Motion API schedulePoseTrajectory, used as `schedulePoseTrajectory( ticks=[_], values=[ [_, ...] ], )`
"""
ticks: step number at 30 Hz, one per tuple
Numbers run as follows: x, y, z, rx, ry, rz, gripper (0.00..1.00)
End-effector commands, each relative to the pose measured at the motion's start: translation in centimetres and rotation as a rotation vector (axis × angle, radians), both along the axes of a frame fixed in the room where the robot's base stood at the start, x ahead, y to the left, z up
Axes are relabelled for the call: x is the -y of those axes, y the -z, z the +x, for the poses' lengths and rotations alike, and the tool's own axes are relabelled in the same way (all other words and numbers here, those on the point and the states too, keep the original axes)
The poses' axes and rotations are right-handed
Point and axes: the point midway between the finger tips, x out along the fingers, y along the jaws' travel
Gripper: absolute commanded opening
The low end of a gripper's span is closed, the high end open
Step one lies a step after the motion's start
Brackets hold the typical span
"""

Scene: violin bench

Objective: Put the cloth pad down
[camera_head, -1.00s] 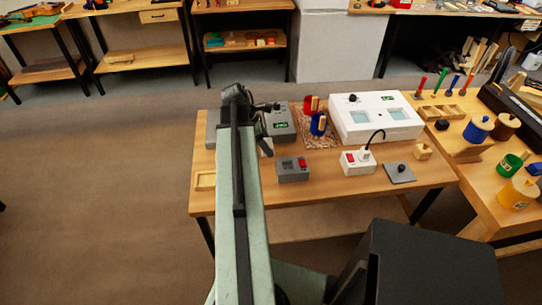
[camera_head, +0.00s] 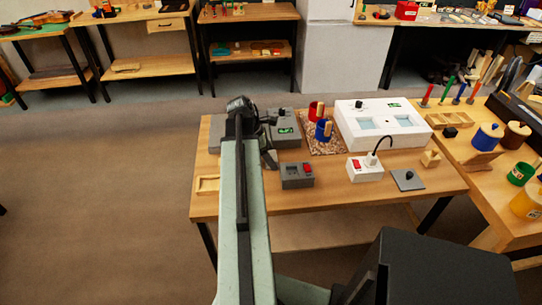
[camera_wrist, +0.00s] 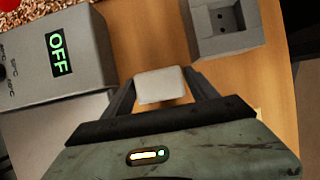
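The cloth pad (camera_wrist: 161,85) is a small off-white block with rounded edges, seen in the wrist view. It sits between the two fingertips of my gripper (camera_wrist: 160,86), which touch or nearly touch its sides. My gripper looks shut on it. Wooden bench top shows beyond the pad; I cannot tell how high the pad is above it. In the head view my arm hides most of the gripper, which is over the left part of the bench (camera_head: 330,190).
A grey box with a green OFF display (camera_wrist: 58,54) is close on the left in the wrist view. A grey socket box (camera_wrist: 222,22) is ahead right. In the head view, a white two-basin unit (camera_head: 388,122), red-switch box (camera_head: 364,169) and blue pot (camera_head: 323,133) stand farther right.

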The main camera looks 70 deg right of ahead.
Motion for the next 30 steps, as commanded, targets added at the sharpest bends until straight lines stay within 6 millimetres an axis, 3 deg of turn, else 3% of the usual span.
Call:
schedulePoseTrajectory(
  ticks=[8, 14, 22, 26, 30],
  values=[
    [0.0, -0.6, 0.1, 0.007, 0.002, 0.005, 0.72],
    [-0.5, -4.0, 1.2, 0.005, 0.001, 0.003, 0.72],
    [-1.4, -10.1, 3.6, 0.004, 0.000, 0.002, 0.72],
    [-1.7, -11.5, 4.4, 0.003, 0.001, 0.002, 0.72],
    [-1.8, -11.6, 4.6, 0.004, 0.002, 0.002, 0.72]
  ],
)
